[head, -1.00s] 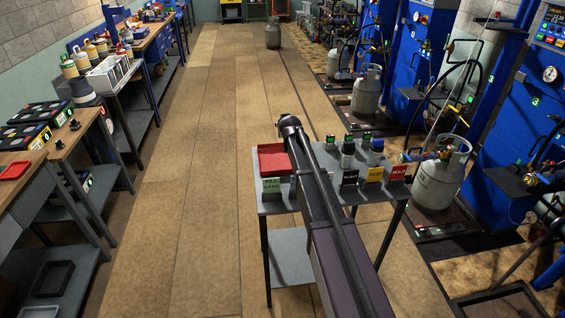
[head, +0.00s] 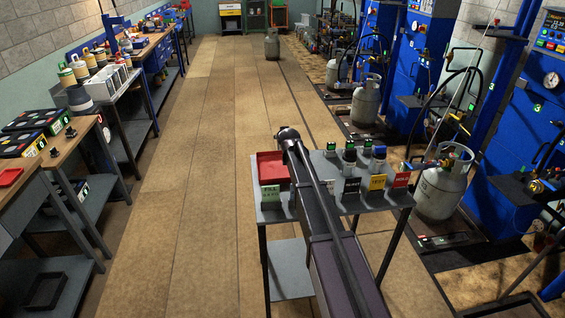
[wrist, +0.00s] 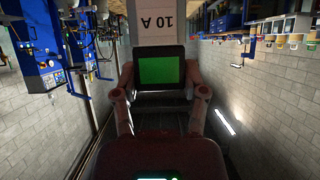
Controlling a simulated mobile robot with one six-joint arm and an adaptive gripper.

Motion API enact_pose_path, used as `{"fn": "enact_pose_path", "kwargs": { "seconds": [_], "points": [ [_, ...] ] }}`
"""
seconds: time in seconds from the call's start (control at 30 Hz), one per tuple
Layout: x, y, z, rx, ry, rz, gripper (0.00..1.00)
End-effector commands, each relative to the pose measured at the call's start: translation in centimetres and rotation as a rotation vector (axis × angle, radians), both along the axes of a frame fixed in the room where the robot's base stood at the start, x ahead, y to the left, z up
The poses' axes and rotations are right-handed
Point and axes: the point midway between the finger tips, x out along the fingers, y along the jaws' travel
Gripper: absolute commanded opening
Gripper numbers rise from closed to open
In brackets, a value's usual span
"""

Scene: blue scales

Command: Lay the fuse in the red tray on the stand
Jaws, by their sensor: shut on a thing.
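In the wrist view my gripper (wrist: 159,74) is shut on the fuse (wrist: 165,28), a pale block marked "10 A" with a black end bearing a green patch. The red tray (head: 271,180) sits at the left end of the grey stand (head: 375,204) in the head view, behind a green label. My arm crosses in front of the stand, just right of the tray. My fingers and the fuse cannot be made out in the head view. No tray shows in the wrist view.
Several black, green-topped items (head: 349,155) stand behind labels, one "TEST" (head: 377,182), one "HOLD" (head: 401,180). A gas cylinder (head: 440,190) stands right of the stand. Workbenches (head: 97,150) line the left.

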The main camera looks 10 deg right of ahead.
Motion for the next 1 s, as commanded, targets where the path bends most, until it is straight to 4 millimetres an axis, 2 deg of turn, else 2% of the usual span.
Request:
{"fn": "enact_pose_path", "kwargs": {
  "seconds": [0.5,1.0],
  "points": [
    [0.0,0.0,-5.1,0.000,0.000,0.000,0.09],
    [0.0,0.0,-5.7,0.000,0.000,0.000,0.09]
  ]
}}
